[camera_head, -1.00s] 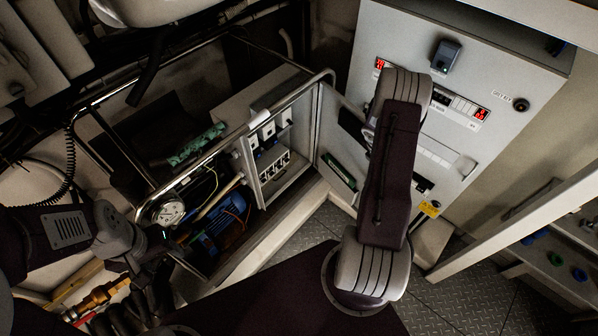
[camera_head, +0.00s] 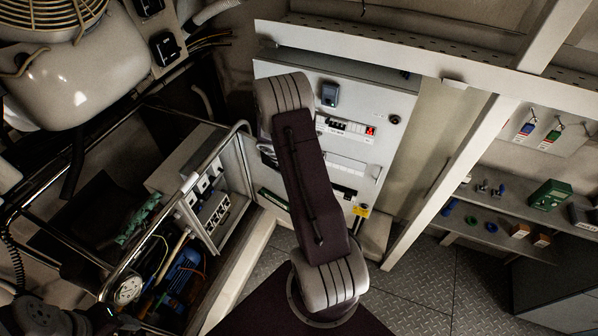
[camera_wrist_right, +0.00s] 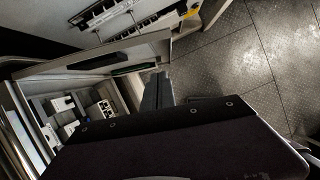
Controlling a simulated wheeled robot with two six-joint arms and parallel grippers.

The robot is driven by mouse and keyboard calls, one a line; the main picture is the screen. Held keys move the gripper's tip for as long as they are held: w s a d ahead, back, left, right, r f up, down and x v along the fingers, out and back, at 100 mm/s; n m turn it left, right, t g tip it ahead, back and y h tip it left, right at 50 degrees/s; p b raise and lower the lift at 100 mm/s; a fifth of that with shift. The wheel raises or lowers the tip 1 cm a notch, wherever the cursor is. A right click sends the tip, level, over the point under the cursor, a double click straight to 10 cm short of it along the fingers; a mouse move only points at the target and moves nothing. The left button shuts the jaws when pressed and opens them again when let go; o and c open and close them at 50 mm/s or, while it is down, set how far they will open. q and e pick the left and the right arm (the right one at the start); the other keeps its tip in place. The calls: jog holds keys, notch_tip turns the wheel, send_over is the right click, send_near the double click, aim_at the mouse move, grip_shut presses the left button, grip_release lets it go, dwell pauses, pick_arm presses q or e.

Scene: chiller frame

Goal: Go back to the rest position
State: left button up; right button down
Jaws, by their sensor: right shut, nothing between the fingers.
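My right arm stands folded in the middle of the head view, and its gripper is hidden there. In the right wrist view my right gripper (camera_wrist_right: 158,90) shows as narrow grey fingers, closed together and empty. They are above the floor, near the open chiller frame. My left arm is at the bottom left of the head view, cut by the picture edge. My left gripper (camera_head: 128,322) is only a dark shape there, and its fingers cannot be made out.
A chiller frame (camera_head: 245,160) with pipes, a gauge (camera_head: 129,288) and an electrical box (camera_head: 209,208) is at left. A grey control cabinet (camera_head: 385,115) stands behind my right arm. Shelves (camera_head: 478,212) with small parts are at right. The plated floor (camera_head: 425,280) between is clear.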

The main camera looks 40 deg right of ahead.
jog(key=w+a+f+t+y+b, duration=0.15)
jog(key=a+f+b, duration=0.25)
jog(key=a+b, duration=0.45)
jog(key=w+a+f+t+h+b, duration=0.15)
jog(key=a+f+b, duration=0.3)
jog(key=b, duration=0.65)
jog(key=s+a+f+m+g+y+b, duration=0.1)
jog(key=s+a+f+m+y+b, duration=0.1)
jog(key=s+a+m, duration=0.4)
jog(key=s+a+f+m+g+y+b, duration=0.1)
jog(key=s+a+f+m+b, duration=0.3)
jog(key=m, duration=1)
jog(key=s+a+y, duration=0.1)
jog(key=s+a, duration=0.2)
jog(key=s, duration=0.2)
jog(key=shift+f+g+y+b, duration=0.3)
jog(key=shift+d, duration=0.15)
